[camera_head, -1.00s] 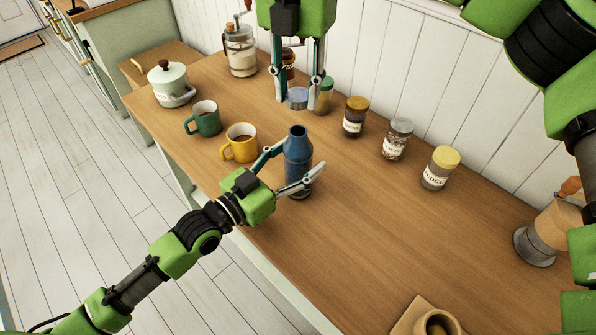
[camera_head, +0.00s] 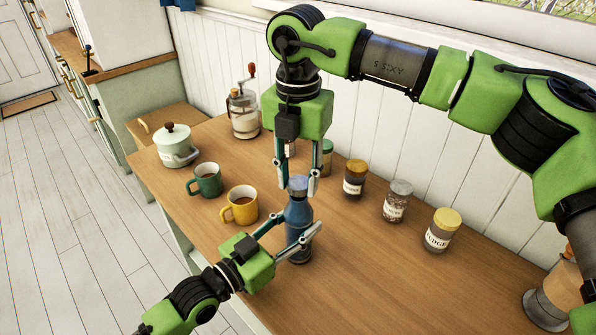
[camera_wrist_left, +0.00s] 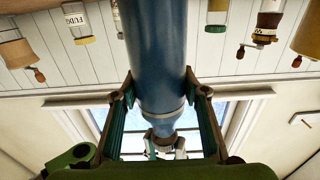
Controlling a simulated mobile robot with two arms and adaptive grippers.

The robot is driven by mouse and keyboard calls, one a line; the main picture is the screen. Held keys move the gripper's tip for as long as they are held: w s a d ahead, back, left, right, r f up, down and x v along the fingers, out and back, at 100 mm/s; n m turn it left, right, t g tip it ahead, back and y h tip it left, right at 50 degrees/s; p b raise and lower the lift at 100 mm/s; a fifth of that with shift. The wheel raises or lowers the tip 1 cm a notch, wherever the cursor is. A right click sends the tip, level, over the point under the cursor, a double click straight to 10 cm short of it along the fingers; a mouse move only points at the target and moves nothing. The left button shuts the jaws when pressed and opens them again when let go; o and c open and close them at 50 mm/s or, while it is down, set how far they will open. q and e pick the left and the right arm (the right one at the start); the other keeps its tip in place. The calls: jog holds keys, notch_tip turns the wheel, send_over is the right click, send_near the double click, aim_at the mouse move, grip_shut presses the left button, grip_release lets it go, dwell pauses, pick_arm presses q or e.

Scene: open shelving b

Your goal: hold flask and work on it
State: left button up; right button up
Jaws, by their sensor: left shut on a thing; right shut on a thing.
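The blue flask (camera_head: 298,222) stands upright on the wooden counter. My left gripper (camera_head: 298,238) is shut around its body from the front left. In the left wrist view, the flask (camera_wrist_left: 155,55) runs between the two fingers of my left gripper (camera_wrist_left: 165,118). My right gripper (camera_head: 297,185) points down from above and is shut on the grey-blue cap (camera_head: 298,184). The cap is at the flask's mouth, in line with it. Whether it is fully seated is hard to tell. The right fingers hide part of the cap's sides.
A green mug (camera_head: 207,181) and a yellow mug (camera_head: 242,206) stand left of the flask. Jars (camera_head: 354,180), (camera_head: 397,202) and (camera_head: 440,232) line the wall side. A pale pot (camera_head: 175,147) and a grinder (camera_head: 243,116) stand farther back.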

aim_at(298, 214)
jog(key=shift+f, duration=0.1)
dwell(0.3)
jog(key=shift+f, duration=0.8)
jog(key=shift+f, duration=0.55)
jog(key=m, duration=0.5)
jog(key=shift+a, duration=0.1)
jog(key=m, duration=0.3)
jog(key=shift+w+m, duration=0.15)
jog(key=shift+m, duration=0.15)
jog(key=m, duration=0.3)
jog(key=shift+m, duration=0.4)
jog(key=m, duration=0.4)
jog(key=shift+w, duration=0.1)
